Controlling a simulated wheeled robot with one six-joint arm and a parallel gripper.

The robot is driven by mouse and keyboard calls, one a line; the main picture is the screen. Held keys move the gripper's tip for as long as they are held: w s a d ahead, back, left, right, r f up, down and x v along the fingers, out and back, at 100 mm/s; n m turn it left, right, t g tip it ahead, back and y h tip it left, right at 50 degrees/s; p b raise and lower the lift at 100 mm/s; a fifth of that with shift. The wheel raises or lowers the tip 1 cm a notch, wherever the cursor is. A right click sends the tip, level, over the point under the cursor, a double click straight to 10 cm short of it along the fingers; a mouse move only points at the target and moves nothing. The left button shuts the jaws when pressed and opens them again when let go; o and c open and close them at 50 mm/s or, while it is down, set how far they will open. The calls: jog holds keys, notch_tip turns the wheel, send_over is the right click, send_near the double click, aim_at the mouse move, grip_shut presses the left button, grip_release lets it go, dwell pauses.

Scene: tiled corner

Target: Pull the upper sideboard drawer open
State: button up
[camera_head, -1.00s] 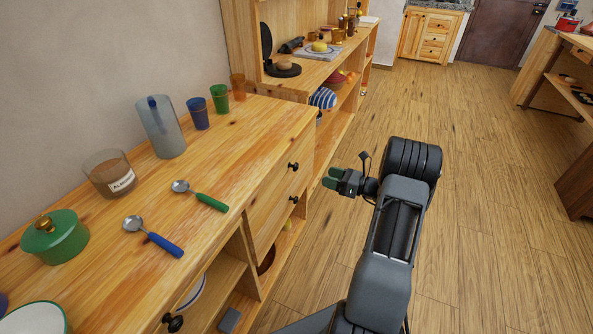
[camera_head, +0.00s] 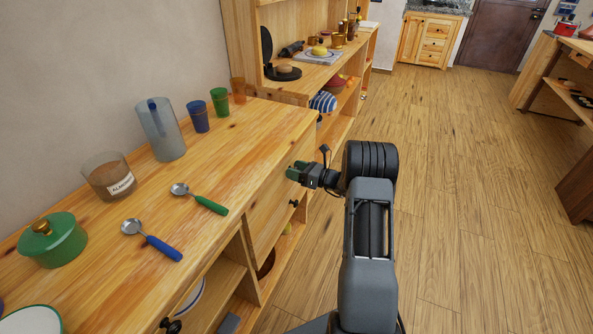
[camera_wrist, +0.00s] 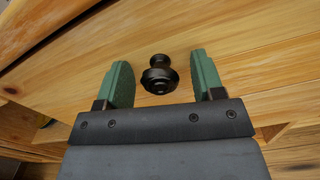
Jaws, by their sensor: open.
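The wooden sideboard (camera_head: 225,155) runs along the wall at the left. Its upper drawer (camera_head: 270,188) is shut; the drawer front also shows in the wrist view (camera_wrist: 270,70). The upper drawer's black knob (camera_wrist: 159,74) sits between my two green fingertips in the wrist view, with a gap on each side. In the head view my gripper (camera_head: 296,170) is at the upper drawer front and hides that knob. My gripper is open and holds nothing. The lower black knob (camera_head: 293,203) shows below my gripper.
On the sideboard top stand a pitcher (camera_head: 161,130), a glass jar (camera_head: 109,176), a green pot (camera_head: 53,239), several cups and two spoons. A taller shelf unit (camera_head: 300,75) stands beyond. The floor (camera_head: 460,190) to the right is clear.

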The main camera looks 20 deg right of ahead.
grip_shut()
dwell(0.7)
